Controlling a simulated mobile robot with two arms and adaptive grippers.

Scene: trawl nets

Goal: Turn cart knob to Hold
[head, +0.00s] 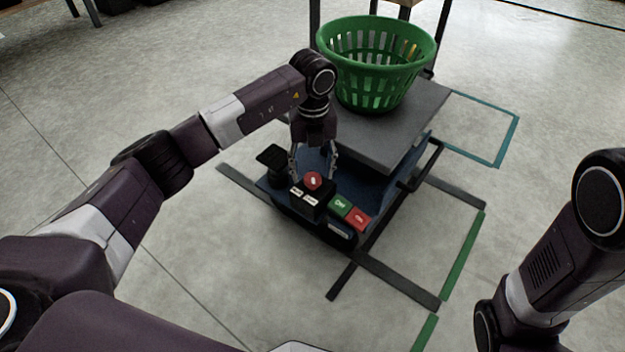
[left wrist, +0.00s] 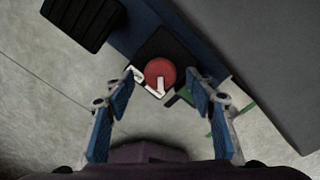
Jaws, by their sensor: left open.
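The cart (head: 375,141) stands on the floor ahead, with a grey top and a blue lower deck. A red round knob (head: 313,180) sits on a black box at its near end, with white labels in front of it. The label words are too small to read. My left gripper (head: 314,178) is open above the knob, its fingers on either side. In the left wrist view, the knob (left wrist: 160,73) lies ahead between the open fingers, apart from both. My right arm shows at the right edge; its gripper is out of view.
A green basket (head: 375,75) stands on the cart's grey top. Green and red buttons (head: 349,213) sit right of the knob. A black pedal-like part (head: 271,158) is to its left. Green and dark floor markings surround the cart; the floor at left is clear.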

